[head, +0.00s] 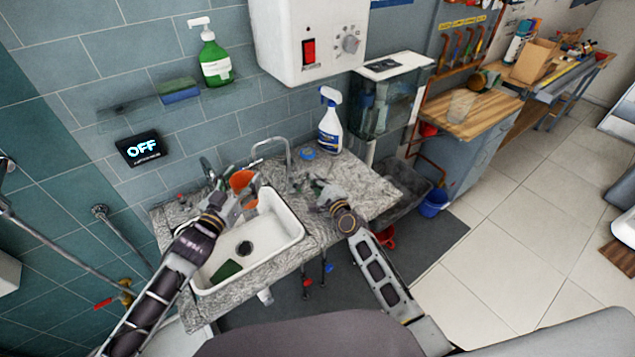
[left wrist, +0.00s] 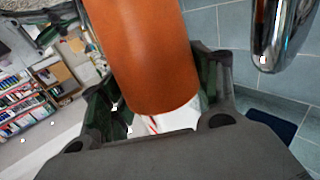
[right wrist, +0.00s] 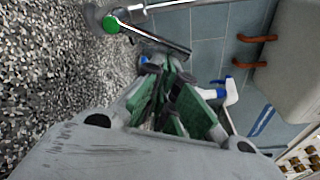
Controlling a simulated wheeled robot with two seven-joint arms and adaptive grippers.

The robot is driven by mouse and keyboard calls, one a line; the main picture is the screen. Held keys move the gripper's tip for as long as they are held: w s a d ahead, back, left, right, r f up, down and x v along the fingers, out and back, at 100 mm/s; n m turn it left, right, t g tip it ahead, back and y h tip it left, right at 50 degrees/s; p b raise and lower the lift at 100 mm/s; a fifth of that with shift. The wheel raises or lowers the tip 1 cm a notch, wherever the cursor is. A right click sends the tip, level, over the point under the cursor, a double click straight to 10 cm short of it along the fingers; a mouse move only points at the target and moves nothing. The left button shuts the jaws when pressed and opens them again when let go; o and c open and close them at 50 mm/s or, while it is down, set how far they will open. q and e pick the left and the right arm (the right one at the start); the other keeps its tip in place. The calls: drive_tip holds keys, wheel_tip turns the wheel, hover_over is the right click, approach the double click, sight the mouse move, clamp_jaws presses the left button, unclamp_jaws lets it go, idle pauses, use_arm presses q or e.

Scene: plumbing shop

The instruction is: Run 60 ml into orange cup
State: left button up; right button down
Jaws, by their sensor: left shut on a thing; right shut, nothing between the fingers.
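The orange cup (head: 242,181) is in my left gripper (head: 232,197), over the far left edge of the white sink (head: 293,225). In the left wrist view the orange cup (left wrist: 150,55) lies between the gripper's fingers (left wrist: 155,100). The inside of the cup is not visible, so I cannot tell its level. A chrome spout end (left wrist: 270,45) is close to the cup, apart from it in that picture. The chrome tap (head: 272,143) stands behind the sink. My right gripper (head: 325,193) is shut and empty, right of the tap. A green-marked chrome tap part (right wrist: 112,24) lies ahead of it.
A wall display (head: 143,147) reads OFF. A white heater box (head: 308,38) with a red switch hangs above. A spray bottle (head: 330,122) and a blue item (head: 308,154) stand on the speckled counter (head: 365,183). A green sponge (head: 226,271) lies in the sink.

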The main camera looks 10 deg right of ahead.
drive_tip(key=n, duration=0.1)
drive_tip(key=a+r+n, duration=0.1)
drive_tip(key=shift+s+r+n, duration=0.1)
drive_tip(key=shift+s+n, duration=0.15)
drive_tip(key=shift+n, duration=0.05)
drive_tip(key=shift+s+a+r+n+t, duration=0.2)
drive_tip(key=shift+a+r+n, duration=0.1)
drive_tip(key=shift+n, duration=0.4)
drive_tip(key=shift+s+a+r+n+t, duration=0.1)
drive_tip(key=shift+a+r+n+t, duration=0.15)
drive_tip(key=shift+n, duration=0.45)
drive_tip(key=shift+f, duration=0.1)
drive_tip(key=v, duration=0.9)
drive_tip(key=shift+s, duration=0.4)
drive_tip(key=shift+d, duration=0.1)
drive_tip(key=shift+w, duration=0.1)
